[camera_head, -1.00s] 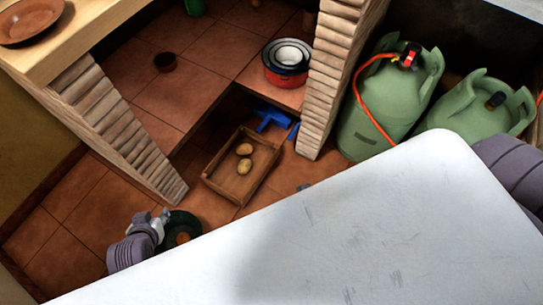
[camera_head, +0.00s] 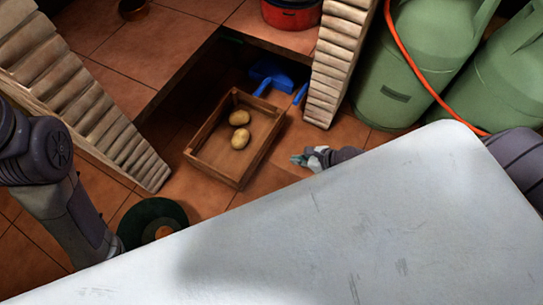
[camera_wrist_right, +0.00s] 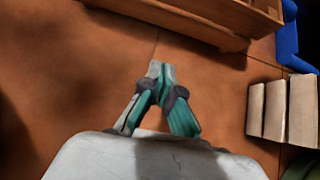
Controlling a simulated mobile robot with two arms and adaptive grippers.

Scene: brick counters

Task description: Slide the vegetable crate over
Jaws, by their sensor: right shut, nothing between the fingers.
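The vegetable crate (camera_head: 212,173) is a shallow brown wooden box on the tiled floor, at the opening under the counter. Two potatoes (camera_head: 239,128) lie in it. In the right wrist view a part of the crate (camera_wrist_right: 205,22) crosses the top. My right gripper (camera_head: 297,159) is low over the floor, right of the crate's near right side and apart from it. In the wrist view the right gripper (camera_wrist_right: 160,68) has its teal fingertips together, with nothing between them. My left arm shows at the left, but its gripper is out of sight.
A brick pillar (camera_head: 338,70) stands behind the right gripper, another brick wall (camera_head: 85,105) left of the crate. A blue object (camera_head: 272,75) lies behind the crate. Green gas bottles (camera_head: 405,70) stand right. A dark green round object (camera_head: 153,222) is on the floor.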

